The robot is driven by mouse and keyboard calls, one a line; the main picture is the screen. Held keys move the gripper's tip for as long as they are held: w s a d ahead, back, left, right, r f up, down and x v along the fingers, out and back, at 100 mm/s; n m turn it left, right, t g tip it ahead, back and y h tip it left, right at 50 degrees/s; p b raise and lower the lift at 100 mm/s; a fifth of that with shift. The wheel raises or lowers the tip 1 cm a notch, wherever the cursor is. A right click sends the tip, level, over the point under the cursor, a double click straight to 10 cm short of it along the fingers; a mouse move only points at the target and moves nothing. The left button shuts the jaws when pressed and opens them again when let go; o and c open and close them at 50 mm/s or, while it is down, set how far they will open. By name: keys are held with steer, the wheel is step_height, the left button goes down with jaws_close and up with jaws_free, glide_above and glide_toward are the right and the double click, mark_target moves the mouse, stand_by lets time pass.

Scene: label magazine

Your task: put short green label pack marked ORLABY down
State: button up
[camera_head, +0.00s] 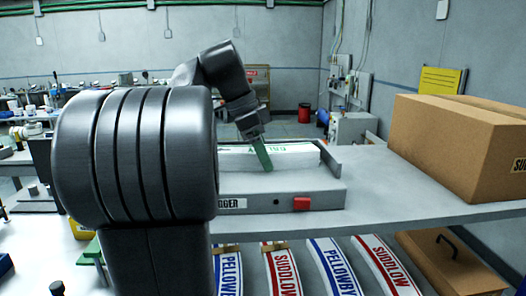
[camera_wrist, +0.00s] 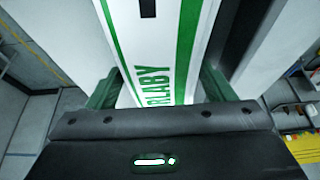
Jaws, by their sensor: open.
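The white label pack (camera_head: 290,158) with green lettering lies in the grey tray-like magazine (camera_head: 260,200) on the shelf. In the wrist view the pack (camera_wrist: 165,50) shows green edge stripes, black marks and the letters RLABY; the rest of the word is hidden. My gripper (camera_head: 264,157) reaches down at the pack from above. In the wrist view my gripper (camera_wrist: 158,88) is open, with one green finger on each side of the pack. I cannot tell whether either finger touches it. The pack's far end is out of the wrist view.
A cardboard box (camera_head: 450,150) stands on the shelf (camera_head: 390,200) to the right. The magazine has a red button (camera_head: 301,203) in front and a raised end wall. Below hang blue PELLOWBY packs (camera_head: 333,268) and red SUDDLOW packs (camera_head: 283,272). Shelf between magazine and box is clear.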

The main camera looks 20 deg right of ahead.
steer(key=shift+r, duration=0.1)
steer(key=p+v, duration=0.3)
steer(key=v, duration=0.7)
steer(key=shift+r, duration=0.35)
steer(key=shift+w+a+r+p, duration=0.1)
steer(key=shift+a+r+p, duration=0.3)
steer(key=shift+r+p, duration=0.4)
steer(key=shift+f, duration=0.15)
stand_by(1.0)
